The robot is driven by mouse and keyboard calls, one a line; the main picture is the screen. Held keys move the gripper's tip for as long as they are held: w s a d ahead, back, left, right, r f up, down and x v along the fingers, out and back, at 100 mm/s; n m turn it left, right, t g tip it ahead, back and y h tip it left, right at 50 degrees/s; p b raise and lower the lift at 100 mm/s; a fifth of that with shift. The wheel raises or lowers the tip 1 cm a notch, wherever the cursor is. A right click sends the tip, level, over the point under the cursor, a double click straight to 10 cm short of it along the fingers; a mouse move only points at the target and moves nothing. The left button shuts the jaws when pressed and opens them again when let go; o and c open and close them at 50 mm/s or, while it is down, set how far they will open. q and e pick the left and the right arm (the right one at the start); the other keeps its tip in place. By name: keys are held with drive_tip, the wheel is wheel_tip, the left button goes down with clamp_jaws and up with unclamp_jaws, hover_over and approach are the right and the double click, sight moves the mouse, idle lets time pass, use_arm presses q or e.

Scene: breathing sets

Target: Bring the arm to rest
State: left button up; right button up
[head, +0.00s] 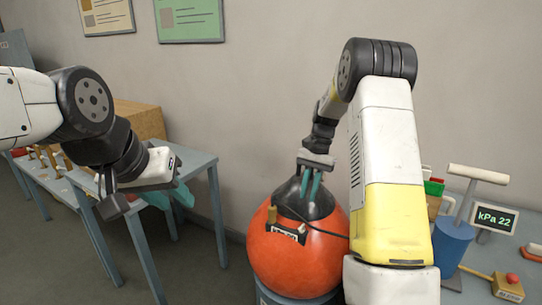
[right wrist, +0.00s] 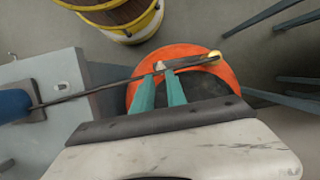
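An orange ball with a black cap (head: 295,265) sits on a round stand; it also shows in the right wrist view (right wrist: 205,55). A thin black hose (head: 325,229) runs across it, with a brass end (head: 272,214) at its left. My right gripper (head: 309,199) is above the ball, its teal fingers pointing down and a little apart. In the right wrist view the hose (right wrist: 100,91) passes by the fingertips, with a small pale piece between them; contact is unclear. My left gripper (head: 172,202) is at the left, fingers apart and empty, beside a blue-grey table.
Blue-grey tables (head: 200,160) with a cardboard box (head: 140,120) stand at the left. At the right, a blue hand pump (head: 453,240), a gauge reading kPa 22 (head: 495,218) and a small red-button box (head: 508,287) share a table. A yellow-banded barrel (right wrist: 120,15) shows in the wrist view.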

drive_tip(key=s+a+r+n+t, duration=0.2)
drive_tip(key=s+r+n+t, duration=0.15)
drive_tip(key=s+r, duration=0.95)
drive_tip(key=s+r+n+t, duration=0.1)
drive_tip(key=s+r+t, duration=0.1)
drive_tip(key=s, duration=0.4)
drive_tip(key=s+a+r+n+t, duration=0.1)
drive_tip(key=s+r+n+t, duration=0.1)
drive_tip(key=s, duration=0.5)
drive_tip(key=shift+s+a+r+t, duration=0.2)
drive_tip(key=shift+a+r+t, duration=0.15)
drive_tip(key=shift+t, duration=0.4)
